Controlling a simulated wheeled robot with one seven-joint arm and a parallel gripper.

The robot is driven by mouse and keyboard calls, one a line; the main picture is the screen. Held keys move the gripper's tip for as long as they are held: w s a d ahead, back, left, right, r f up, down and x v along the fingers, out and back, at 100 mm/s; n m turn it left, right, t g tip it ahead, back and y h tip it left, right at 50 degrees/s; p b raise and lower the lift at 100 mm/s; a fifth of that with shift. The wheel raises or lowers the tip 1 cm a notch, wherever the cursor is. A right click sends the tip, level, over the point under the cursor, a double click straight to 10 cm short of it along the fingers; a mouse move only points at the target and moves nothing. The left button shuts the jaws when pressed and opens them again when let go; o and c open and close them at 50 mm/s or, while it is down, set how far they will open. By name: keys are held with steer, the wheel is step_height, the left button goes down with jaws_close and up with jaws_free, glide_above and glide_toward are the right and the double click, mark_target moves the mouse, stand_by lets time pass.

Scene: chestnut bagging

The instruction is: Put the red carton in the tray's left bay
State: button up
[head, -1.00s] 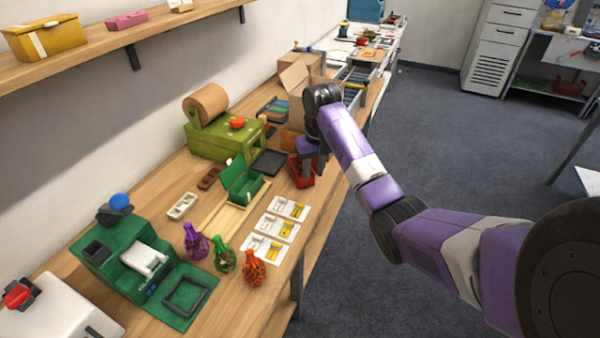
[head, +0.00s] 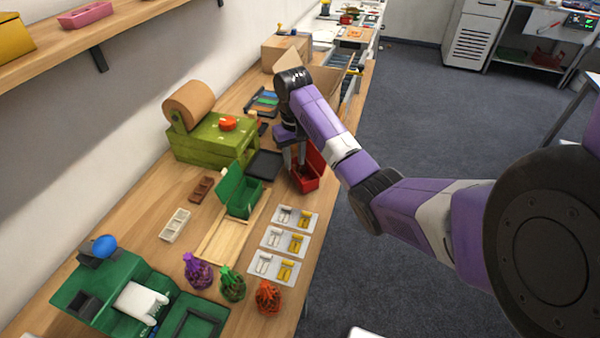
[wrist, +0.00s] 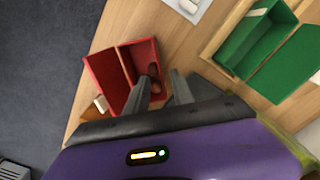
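The red carton (head: 309,168) stands open near the right edge of the bench, its lid folded back. It shows in the wrist view (wrist: 104,77) with a dark brown object inside, probably a chestnut. My gripper (head: 296,164) points down at the carton. In the wrist view its fingers (wrist: 163,88) are apart, one over the carton's inside and one beyond its right wall. Whether they touch the wall I cannot tell. The light wooden tray (head: 218,240) lies to the left and nearer. An open green carton (head: 243,192) sits at its far end; the nearer part looks empty.
White cards (head: 283,240) with small white and yellow pieces lie right of the tray. Purple, green and orange net bags (head: 233,285) stand in front of it. A green machine with a brown roll (head: 212,138), a black flat tray (head: 265,164) and a cardboard box (head: 284,50) stand farther back.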

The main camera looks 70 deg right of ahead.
mark_target(294, 171)
step_height(294, 171, down, 6)
steer(key=shift+w+d+r+p, duration=0.1)
steer(key=shift+r+p, duration=0.05)
steer(key=shift+p, duration=0.3)
jaws_close()
steer(key=shift+r, duration=0.1)
stand_by(1.1)
